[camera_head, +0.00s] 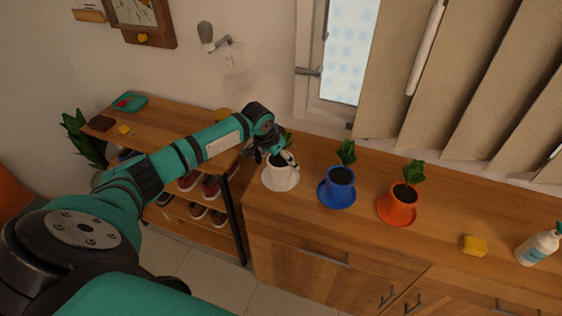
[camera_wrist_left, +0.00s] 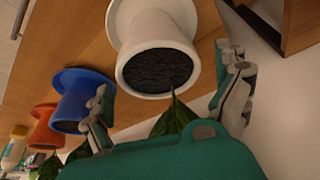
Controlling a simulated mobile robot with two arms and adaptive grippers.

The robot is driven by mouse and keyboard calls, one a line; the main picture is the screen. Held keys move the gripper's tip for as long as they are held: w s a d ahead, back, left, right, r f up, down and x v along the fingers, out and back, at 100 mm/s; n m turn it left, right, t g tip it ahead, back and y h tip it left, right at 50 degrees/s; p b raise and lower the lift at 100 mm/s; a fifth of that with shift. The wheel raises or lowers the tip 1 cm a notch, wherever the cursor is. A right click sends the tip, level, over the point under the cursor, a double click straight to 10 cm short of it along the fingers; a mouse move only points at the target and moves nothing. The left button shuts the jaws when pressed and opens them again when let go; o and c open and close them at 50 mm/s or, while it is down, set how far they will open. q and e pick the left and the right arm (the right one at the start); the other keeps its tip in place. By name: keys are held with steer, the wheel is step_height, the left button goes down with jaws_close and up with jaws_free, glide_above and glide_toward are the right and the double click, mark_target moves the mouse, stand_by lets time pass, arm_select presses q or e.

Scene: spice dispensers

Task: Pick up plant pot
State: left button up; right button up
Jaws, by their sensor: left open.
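A white plant pot (camera_head: 279,177) with dark soil and a green plant stands on a white saucer at the left end of the wooden cabinet. It shows large in the left wrist view (camera_wrist_left: 150,25), with its soil facing the camera. My left gripper (camera_head: 284,160) is at the top of this pot and partly hides its plant. In the left wrist view the gripper's fingers (camera_wrist_left: 167,72) are apart, one on each side of the pot's rim. I cannot tell whether they touch it. A blue pot (camera_head: 340,187) and an orange pot (camera_head: 401,206) stand to the right, each with a plant and saucer.
A yellow sponge (camera_head: 474,245) and a white pump bottle (camera_head: 537,247) stand further right on the cabinet top (camera_head: 440,235). A shoe shelf (camera_head: 165,125) is at the left. A wall and a window (camera_head: 348,50) are behind the cabinet.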

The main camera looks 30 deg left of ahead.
arm_select(q)
steer(key=shift+f, duration=0.1)
steer(key=shift+c, duration=0.3)
steer(key=c, duration=1.6)
steer(key=shift+w, duration=0.1)
steer(key=shift+r, duration=0.2)
